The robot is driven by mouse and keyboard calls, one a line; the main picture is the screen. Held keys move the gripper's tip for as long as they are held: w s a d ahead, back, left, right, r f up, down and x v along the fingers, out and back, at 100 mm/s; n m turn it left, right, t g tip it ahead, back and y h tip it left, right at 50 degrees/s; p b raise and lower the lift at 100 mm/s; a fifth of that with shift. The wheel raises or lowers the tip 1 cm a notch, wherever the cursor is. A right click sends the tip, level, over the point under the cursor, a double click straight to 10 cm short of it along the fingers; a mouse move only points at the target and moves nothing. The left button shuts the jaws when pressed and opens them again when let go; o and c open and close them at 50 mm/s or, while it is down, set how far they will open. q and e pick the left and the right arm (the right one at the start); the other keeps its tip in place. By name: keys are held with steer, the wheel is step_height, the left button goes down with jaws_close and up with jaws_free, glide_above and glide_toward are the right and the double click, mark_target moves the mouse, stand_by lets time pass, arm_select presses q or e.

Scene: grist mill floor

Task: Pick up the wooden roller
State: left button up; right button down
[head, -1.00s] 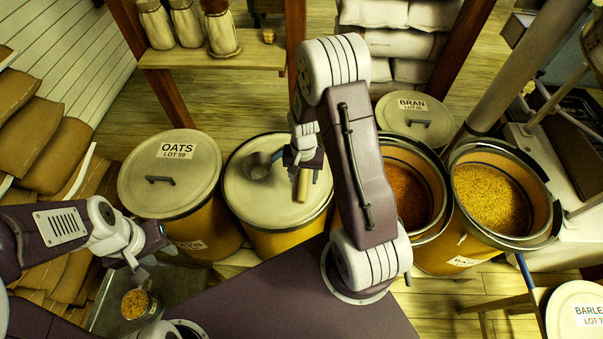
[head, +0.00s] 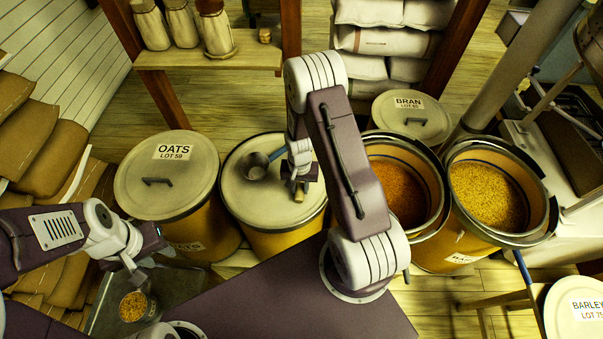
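The wooden roller (head: 299,196) shows as a short pale end over the round lid of the middle barrel (head: 240,190). The rest of it is hidden by my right gripper (head: 299,189). The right gripper points down over the lid, with its fingertips on either side of the roller's end. I cannot tell if they are closed on it, or if the roller touches the lid. My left gripper (head: 141,276) is at the lower left, above and beside a glass jar of grain (head: 133,307). Its finger opening is too small to read.
A metal scoop (head: 256,166) lies on the same lid, just left of my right gripper. The OATS barrel (head: 167,180) stands to the left. Open grain bins (head: 487,195) stand to the right. A shelf with jars (head: 213,60) is behind.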

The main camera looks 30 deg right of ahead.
steer(key=shift+r, duration=0.1)
steer(key=shift+r, duration=0.3)
steer(key=r, duration=0.4)
steer(key=shift+s+d, duration=0.3)
steer(key=shift+s, duration=0.05)
steer(key=s+d+r, duration=0.6)
steer(key=s, duration=0.3)
